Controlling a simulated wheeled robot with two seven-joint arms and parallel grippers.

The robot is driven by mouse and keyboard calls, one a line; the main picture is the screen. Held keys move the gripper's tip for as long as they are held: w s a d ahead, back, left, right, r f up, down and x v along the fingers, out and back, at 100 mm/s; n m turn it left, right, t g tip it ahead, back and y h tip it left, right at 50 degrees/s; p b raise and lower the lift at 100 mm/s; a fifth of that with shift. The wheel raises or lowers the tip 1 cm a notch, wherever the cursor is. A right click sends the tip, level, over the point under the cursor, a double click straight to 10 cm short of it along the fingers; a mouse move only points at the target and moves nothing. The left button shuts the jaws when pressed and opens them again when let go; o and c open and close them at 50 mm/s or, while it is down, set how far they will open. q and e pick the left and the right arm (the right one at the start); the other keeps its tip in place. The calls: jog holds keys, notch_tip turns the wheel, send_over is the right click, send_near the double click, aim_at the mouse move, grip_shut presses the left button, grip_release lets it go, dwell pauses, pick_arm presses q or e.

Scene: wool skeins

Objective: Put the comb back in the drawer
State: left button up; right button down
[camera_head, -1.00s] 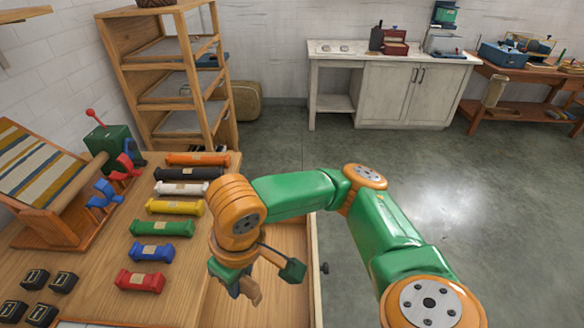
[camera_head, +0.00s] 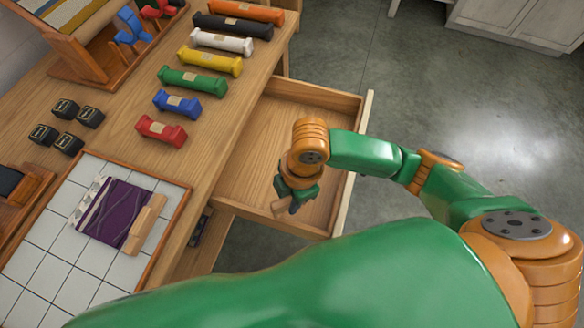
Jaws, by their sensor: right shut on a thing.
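The drawer (camera_head: 262,150) stands pulled out from the wooden table and looks empty on its bare floor. My right gripper (camera_head: 291,205) is over the near part of the drawer, close to its near side wall. It is shut on a small brown wooden piece, apparently the comb (camera_head: 280,209), which is mostly hidden by the fingers. I cannot tell whether the comb touches the drawer floor. My left gripper is not in view.
Several coloured skeins (camera_head: 192,81) lie in a row on the table (camera_head: 120,100). Black blocks (camera_head: 67,107) sit at left. A tiled tray (camera_head: 60,285) holds a purple cloth (camera_head: 112,212) with a wooden bar (camera_head: 145,222). My green arm covers the bottom.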

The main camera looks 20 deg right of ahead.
jog(key=w+d+f, duration=0.1)
jog(key=w+f, duration=0.1)
jog(key=w+d+f+b, duration=0.1)
jog(key=w+d+f, duration=0.1)
jog(key=w+f, duration=0.1)
jog(key=w+d+f, duration=0.1)
jog(key=w+f, duration=0.1)
jog(key=shift+w+d+f+b, duration=0.3)
jog(key=shift+d+b, duration=0.05)
jog(key=shift+b, duration=0.05)
jog(key=shift+w+d+f, duration=0.1)
jog(key=shift+d+f, duration=0.05)
jog(key=shift+f, duration=1.45)
jog(key=shift+f, duration=0.1)
jog(key=c, duration=0.7)
grip_release()
jog(key=r, duration=0.4)
jog(key=d+r+p, duration=0.1)
jog(key=r, duration=0.7)
jog(key=shift+w+d+p, duration=0.2)
jog(key=shift+d+p, duration=0.2)
